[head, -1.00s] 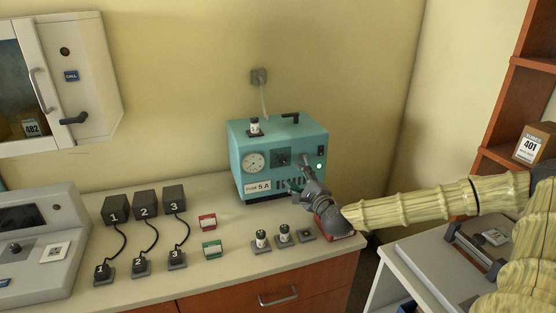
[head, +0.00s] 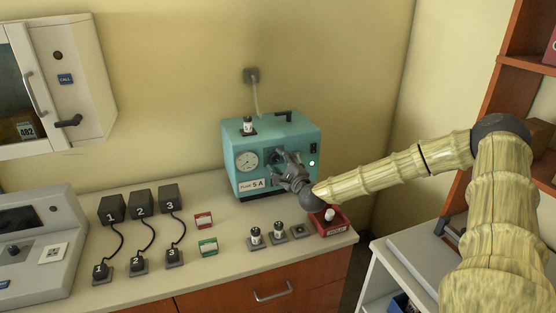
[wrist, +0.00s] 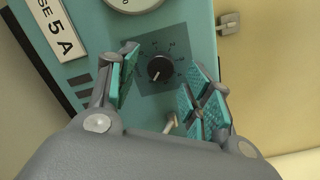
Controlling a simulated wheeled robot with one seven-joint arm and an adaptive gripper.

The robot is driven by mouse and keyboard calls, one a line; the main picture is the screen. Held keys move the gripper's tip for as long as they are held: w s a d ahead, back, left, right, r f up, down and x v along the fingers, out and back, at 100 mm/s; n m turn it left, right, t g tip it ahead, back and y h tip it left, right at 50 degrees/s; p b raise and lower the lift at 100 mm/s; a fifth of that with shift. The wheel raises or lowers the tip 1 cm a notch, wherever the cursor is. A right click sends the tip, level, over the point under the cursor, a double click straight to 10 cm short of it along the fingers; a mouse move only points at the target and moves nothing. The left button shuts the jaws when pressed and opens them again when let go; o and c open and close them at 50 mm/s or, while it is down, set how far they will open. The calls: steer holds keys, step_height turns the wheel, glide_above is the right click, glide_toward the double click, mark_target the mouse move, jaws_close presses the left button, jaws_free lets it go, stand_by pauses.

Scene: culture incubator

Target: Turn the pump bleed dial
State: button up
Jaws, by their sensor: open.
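The teal pump box (head: 297,134) stands at the back right of the counter. Its bleed dial, a small black knob (wrist: 159,68) on a dark square scale plate, shows in the wrist view between my fingers and a little beyond them. In the head view my gripper hides the dial. My gripper (head: 284,162) faces the box front; it also shows in the wrist view (wrist: 162,85), open, with teal pads on both sides of the dial. I cannot tell whether the pads touch the panel. A pale lever (wrist: 171,124) sticks out below the dial.
A round gauge (head: 247,161) and a "5 A" fuse label (head: 252,185) are left of the dial. A red tray (head: 340,223) with a white-topped item sits below my wrist. Several vials and sockets line the counter front (head: 255,236).

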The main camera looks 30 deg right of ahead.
steer(key=shift+w+d, duration=0.1)
steer(key=shift+w, duration=0.6)
steer(key=c, duration=1)
steer(key=shift+n, duration=0.3)
